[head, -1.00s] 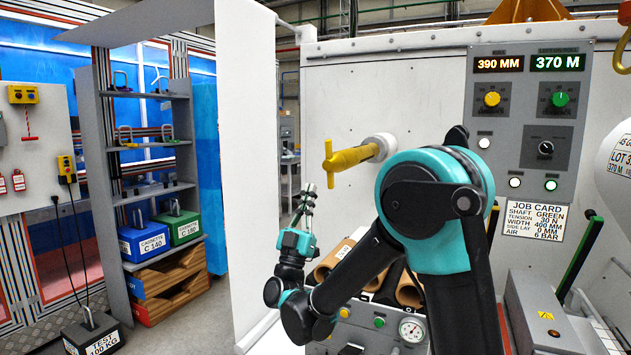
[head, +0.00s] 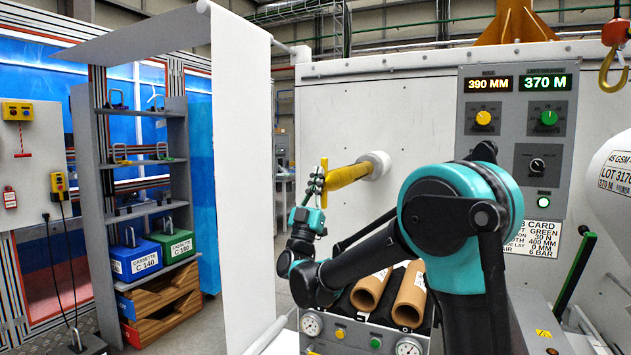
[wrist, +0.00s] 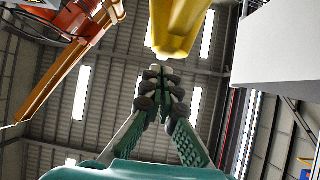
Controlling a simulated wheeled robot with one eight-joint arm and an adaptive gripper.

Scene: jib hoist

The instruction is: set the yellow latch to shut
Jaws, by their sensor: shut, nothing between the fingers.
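The yellow latch (head: 348,175) is a thick bar on a round white mount (head: 377,164) on the pale machine wall, with a short crosspiece at its free left end that looks about upright. My gripper (head: 317,182) is shut and empty, pointing up right at that free end. It overlaps the crosspiece in the head view, so contact cannot be told there. In the wrist view the fingertips (wrist: 161,76) are closed together just below the yellow end (wrist: 180,28), which hangs into the top of the picture. My gripper partly hides the crosspiece.
A white web sheet (head: 242,180) hangs close left of my gripper. Brown cardboard cores (head: 371,290) lie below my arm. A control panel (head: 515,130) is on the right, and a yellow hook (head: 607,72) hangs at the upper right. A cassette shelf (head: 150,207) stands farther left.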

